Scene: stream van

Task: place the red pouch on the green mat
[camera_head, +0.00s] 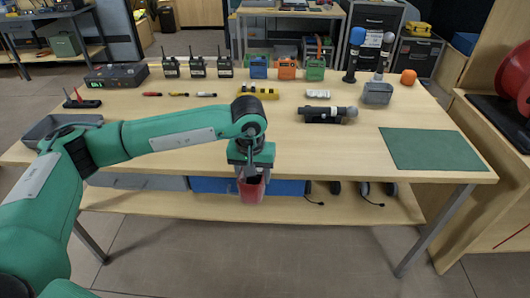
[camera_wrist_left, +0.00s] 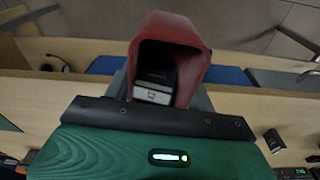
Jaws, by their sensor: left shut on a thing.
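The red pouch (camera_head: 251,191) hangs below my left gripper (camera_head: 251,172), in front of the table's near edge. My left gripper is shut on the pouch. In the left wrist view the red pouch (camera_wrist_left: 176,32) shows as an open-ended shape around a dark and grey part, with my left gripper (camera_wrist_left: 155,85) at it. The green mat (camera_head: 433,149) lies flat and bare at the right end of the table, well to the right of the pouch. My right gripper is not in view.
On the wooden table (camera_head: 330,160), a microphone (camera_head: 328,113) lies between gripper and mat, with a grey bin (camera_head: 377,93) behind it. Radios (camera_head: 198,67) and colored boxes (camera_head: 287,68) line the back. A grey tray (camera_head: 62,127) is at left. The table's front middle is clear.

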